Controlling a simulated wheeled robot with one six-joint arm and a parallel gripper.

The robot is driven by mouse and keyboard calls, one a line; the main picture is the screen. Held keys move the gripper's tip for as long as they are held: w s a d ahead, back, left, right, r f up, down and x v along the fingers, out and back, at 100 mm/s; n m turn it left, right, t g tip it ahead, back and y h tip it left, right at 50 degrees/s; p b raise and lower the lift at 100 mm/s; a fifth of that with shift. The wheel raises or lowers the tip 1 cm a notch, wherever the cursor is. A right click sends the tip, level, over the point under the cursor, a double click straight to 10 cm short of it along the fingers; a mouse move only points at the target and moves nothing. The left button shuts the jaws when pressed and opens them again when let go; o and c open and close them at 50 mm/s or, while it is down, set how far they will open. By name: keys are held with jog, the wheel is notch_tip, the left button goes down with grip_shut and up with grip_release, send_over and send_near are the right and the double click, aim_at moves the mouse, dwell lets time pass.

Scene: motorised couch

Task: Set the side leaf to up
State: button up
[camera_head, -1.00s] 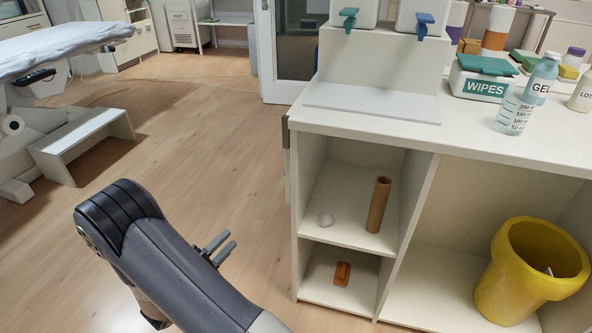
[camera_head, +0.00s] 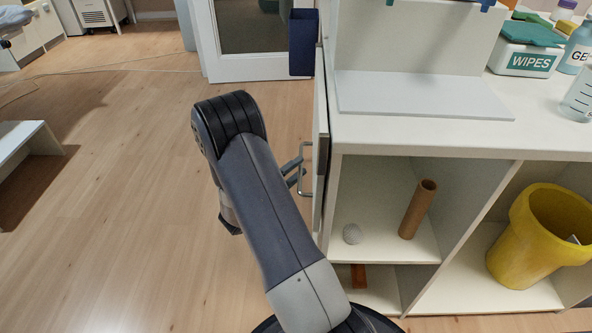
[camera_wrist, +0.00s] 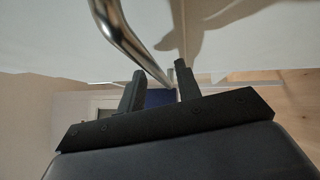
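The side leaf (camera_head: 321,150) hangs down, close to vertical, along the left end of the white counter; I see it nearly edge-on in the head view. A metal bar handle (camera_head: 305,170) stands out from its outer face. My gripper (camera_head: 291,171) is right at this handle. In the wrist view the shiny handle (camera_wrist: 122,36) runs down from the top toward the gap between my two dark fingers (camera_wrist: 159,88). The fingers are apart and not closed on it. The leaf's pale face (camera_wrist: 55,35) fills the upper part of that view.
The counter (camera_head: 420,127) carries a wipes box (camera_head: 526,50) and bottles.

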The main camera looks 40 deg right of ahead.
grip_shut()
dwell(0.3)
dwell(0.3)
